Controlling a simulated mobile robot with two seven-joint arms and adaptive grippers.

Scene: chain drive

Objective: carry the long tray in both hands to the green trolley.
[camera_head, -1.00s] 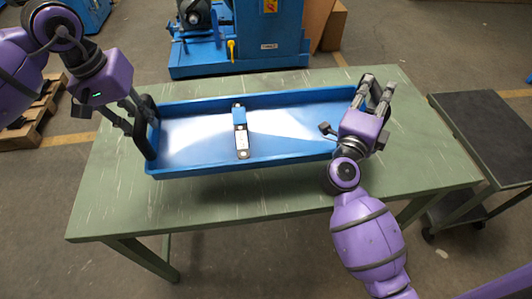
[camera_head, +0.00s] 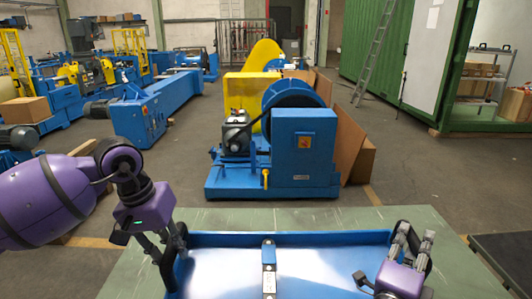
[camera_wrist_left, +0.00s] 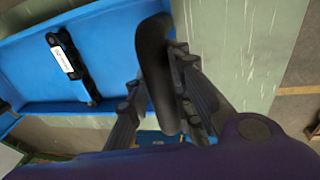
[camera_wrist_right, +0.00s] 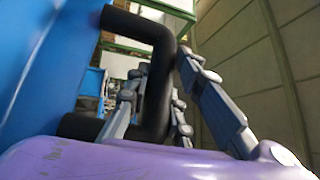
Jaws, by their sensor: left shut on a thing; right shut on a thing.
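The long blue tray (camera_head: 330,238) lies along the bottom of the head view, its near side cut off. A narrow dark part with a pale label (camera_head: 269,270) lies across its middle; it also shows in the left wrist view (camera_wrist_left: 68,62). My left gripper (camera_head: 172,245) is shut on the tray's left black handle (camera_wrist_left: 154,60). My right gripper (camera_head: 418,245) is shut on the right black handle (camera_wrist_right: 160,50). I cannot tell whether the tray touches the table. No trolley is clearly identifiable as the green one.
The green table (camera_head: 440,235) is under the tray. A dark-topped cart (camera_head: 505,255) stands at the right edge. A blue machine (camera_head: 303,155) stands behind the table, with brown boards (camera_head: 350,140) beside it. Open floor (camera_head: 420,175) lies to the right of the machine.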

